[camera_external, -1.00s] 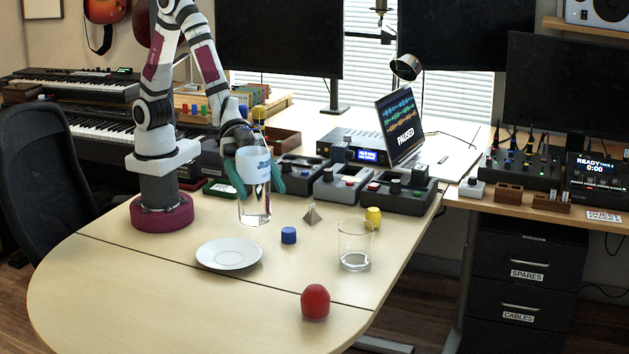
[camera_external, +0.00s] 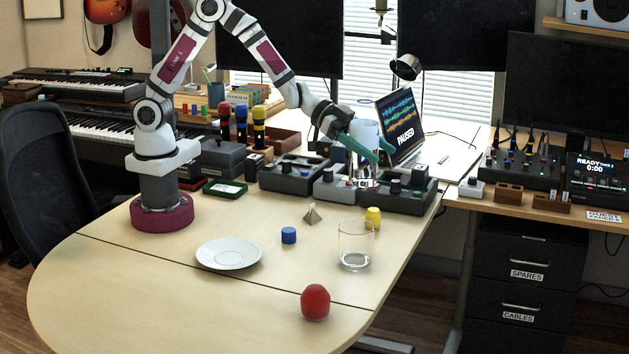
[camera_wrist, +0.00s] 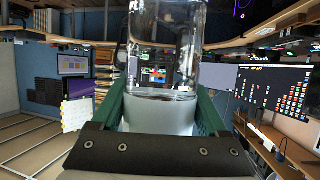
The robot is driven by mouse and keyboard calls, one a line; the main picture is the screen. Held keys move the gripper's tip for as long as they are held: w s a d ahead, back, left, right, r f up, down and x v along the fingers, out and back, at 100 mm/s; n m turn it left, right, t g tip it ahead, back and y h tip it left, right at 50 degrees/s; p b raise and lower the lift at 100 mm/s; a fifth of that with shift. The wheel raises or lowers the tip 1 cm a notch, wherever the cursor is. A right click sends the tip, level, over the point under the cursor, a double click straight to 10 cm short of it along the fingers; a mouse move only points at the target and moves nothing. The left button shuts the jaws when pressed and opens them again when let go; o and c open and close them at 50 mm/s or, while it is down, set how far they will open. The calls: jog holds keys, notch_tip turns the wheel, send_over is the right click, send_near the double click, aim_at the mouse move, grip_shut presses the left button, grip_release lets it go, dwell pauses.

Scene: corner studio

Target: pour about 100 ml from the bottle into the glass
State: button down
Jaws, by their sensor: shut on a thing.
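My gripper (camera_external: 368,147) is shut on the clear bottle (camera_external: 364,172), its green fingers around the pale label. It holds the bottle in the air above and behind the glass, in front of the laptop. In the wrist view the bottle (camera_wrist: 165,50) rises between the fingers, clear with a whitish lower part. The bottle looks about upright in the external view. The glass (camera_external: 355,246) stands upright and looks empty on the table, near its right edge. The bottle's mouth is hard to make out.
Near the glass are a yellow piece (camera_external: 373,217), a small pyramid (camera_external: 312,214), a blue cylinder (camera_external: 288,235) and a red rounded object (camera_external: 315,302). A white saucer (camera_external: 229,253) lies to the left. Control boxes (camera_external: 398,192) and the laptop (camera_external: 400,125) stand behind. The table's front left is clear.

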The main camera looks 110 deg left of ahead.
jog(key=shift+n+y, duration=0.3)
jog(key=a+f, duration=0.1)
jog(key=f, duration=0.4)
jog(key=a+f, duration=0.1)
jog(key=f, duration=0.3)
jog(key=a+f, duration=0.1)
jog(key=f, duration=0.4)
jog(key=shift+w+a+f, duration=0.15)
jog(key=shift+w+f, duration=0.05)
jog(key=shift+f, duration=0.1)
jog(key=shift+r+m+y, duration=0.5)
jog(key=shift+r+m, duration=0.1)
jog(key=shift+r, duration=1.8)
jog(key=shift+s+a+f+m+y, duration=0.1)
jog(key=shift+a+f+m+y, duration=0.55)
jog(key=shift+m+y, duration=0.7)
jog(key=shift+s+a+f+m+y, duration=0.1)
jog(key=shift+a+f+m+y, duration=0.6)
jog(key=shift+m+y, duration=0.7)
jog(key=shift+s+a+f+m+y, duration=0.1)
jog(key=shift+a+f+m+y, duration=0.4)
jog(key=shift+a+m+y, duration=0.8)
